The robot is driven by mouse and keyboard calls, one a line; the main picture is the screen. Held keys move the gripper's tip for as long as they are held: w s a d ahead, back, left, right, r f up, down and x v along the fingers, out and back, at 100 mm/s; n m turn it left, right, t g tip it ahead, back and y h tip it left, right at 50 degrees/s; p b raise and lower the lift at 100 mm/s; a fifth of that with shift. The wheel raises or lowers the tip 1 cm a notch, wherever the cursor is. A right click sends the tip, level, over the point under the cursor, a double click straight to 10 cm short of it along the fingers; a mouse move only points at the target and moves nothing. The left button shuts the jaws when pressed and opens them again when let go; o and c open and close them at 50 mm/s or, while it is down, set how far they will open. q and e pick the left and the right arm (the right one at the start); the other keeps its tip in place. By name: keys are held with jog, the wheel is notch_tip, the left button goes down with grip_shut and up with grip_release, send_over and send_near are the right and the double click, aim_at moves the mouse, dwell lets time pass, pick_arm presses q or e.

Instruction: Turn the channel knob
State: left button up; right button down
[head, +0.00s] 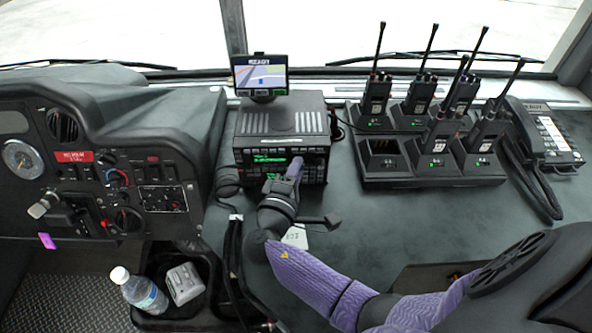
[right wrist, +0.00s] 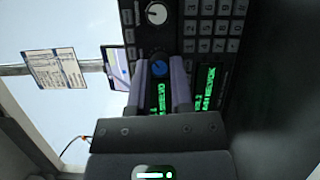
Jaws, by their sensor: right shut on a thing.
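The radio unit (head: 281,140) is a black box with green displays on the dash, under a small navigation screen. My right gripper (head: 296,166) reaches its front panel from below and covers part of it in the head view. I cannot read which one is labelled channel. My left gripper is not in view.
A charger rack (head: 430,181) with several handheld radios stands to the right, beside a corded handset (head: 538,135). The instrument dash (head: 105,160) is to the left. Cables hang below the radio unit.

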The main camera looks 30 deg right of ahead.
jog(key=n, duration=0.2)
jog(key=n+t, duration=0.1)
jog(key=shift+f+n+h, duration=0.2)
jog(key=shift+n+h, duration=0.2)
jog(key=n+t, duration=0.2)
jog(key=n, duration=0.2)
jog(key=shift+n+b, duration=0.3)
jog(key=shift+b, duration=0.1)
jog(key=shift+d+f+n+t, duration=0.1)
jog(key=shift+n+t, duration=0.3)
jog(key=shift+n, duration=0.6)
jog(key=shift+s+n, duration=0.1)
jog(key=shift+n, duration=0.4)
jog(key=c, duration=0.8)
grip_release()
jog(key=shift+o, duration=1.4)
